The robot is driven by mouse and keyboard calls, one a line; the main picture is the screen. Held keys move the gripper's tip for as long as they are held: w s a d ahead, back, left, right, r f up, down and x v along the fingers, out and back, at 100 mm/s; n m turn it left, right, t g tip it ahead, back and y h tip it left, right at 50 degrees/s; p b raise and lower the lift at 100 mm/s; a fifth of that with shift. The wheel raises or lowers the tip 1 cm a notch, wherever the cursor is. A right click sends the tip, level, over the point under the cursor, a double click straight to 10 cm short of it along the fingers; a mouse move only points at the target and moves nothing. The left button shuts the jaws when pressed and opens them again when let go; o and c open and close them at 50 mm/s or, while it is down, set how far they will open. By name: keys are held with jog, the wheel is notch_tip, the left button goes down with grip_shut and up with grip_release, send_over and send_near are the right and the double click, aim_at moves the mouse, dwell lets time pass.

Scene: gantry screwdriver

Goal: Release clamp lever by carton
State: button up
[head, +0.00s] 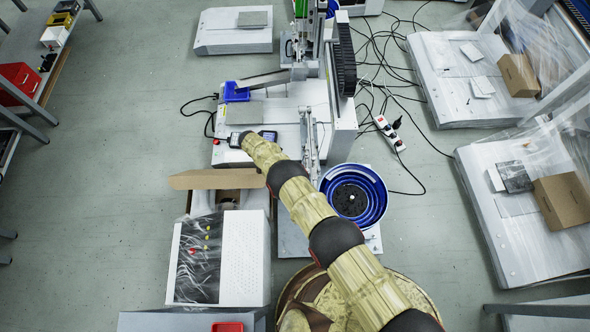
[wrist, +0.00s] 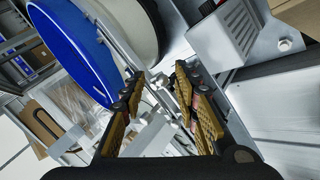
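My arm reaches up and left across the head view to the front of the gantry machine. My gripper (wrist: 156,88) is open in the wrist view, with a clear gap between its tan ribbed pads. Metal bars and brackets lie beyond the gap. A small pinkish bit (wrist: 195,102) shows by the right pads; I cannot tell what it is. I cannot make out the clamp lever for sure in either view. A brown carton (head: 216,180) stands left of my arm, below the machine's base (head: 228,158). Its near part meets a white box.
A blue-rimmed feeder bowl (head: 372,176) stands right of my arm; blue also fills the wrist view's upper left (wrist: 66,40). A blue bin (head: 236,92) sits on the machine. Cables and a power strip (head: 389,133) lie right. The floor at left is open.

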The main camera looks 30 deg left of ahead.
jog(key=v, duration=1.2)
dwell(0.5)
